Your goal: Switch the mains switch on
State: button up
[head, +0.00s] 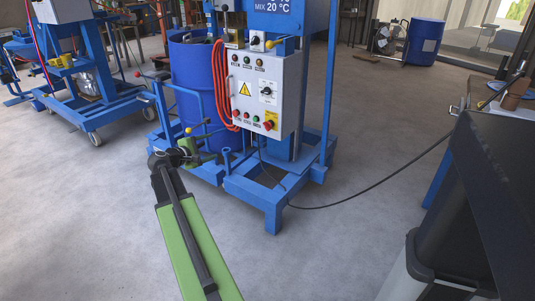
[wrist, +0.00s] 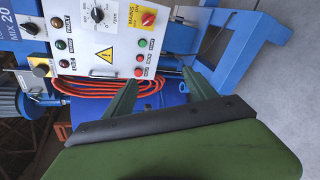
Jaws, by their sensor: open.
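The mains switch (head: 270,121) is a red rotary knob on a yellow plate at the lower right of the grey control panel (head: 255,73). In the wrist view the mains switch (wrist: 148,19) is near the top, beside a "MAINS" label, with the picture turned sideways. I cannot tell its exact knob position. My gripper (head: 187,150) is low and to the left of the panel in the head view, apart from it. In the wrist view my gripper (wrist: 160,74) has its two green fingers spread with nothing between them, pointing toward the panel's lower part.
An orange hose (head: 220,83) hangs on the panel's left side, beside a blue drum (head: 190,80). The blue mixer base frame (head: 250,190) juts forward at floor level. A black cable (head: 380,178) crosses the floor.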

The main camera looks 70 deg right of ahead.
aim_at(266, 127)
jog(key=s+d+f+n+h+b, duration=0.1)
jog(key=s+d, duration=0.3)
jog(key=d, duration=0.5)
jog(key=s+d+f+n+g+h+b, duration=0.1)
jog(key=s+d+b, duration=0.2)
jog(key=d, duration=0.7)
jog(key=s+d+f+n+g+h+b, duration=0.1)
jog(key=s+d+b, duration=0.1)
jog(key=s+d, duration=0.4)
jog(key=shift+b+x, duration=0.35)
jog(key=shift+x, duration=1.5)
jog(key=shift+w+f, duration=0.15)
jog(key=shift+c, duration=0.4)
jog(key=c, duration=1.3)
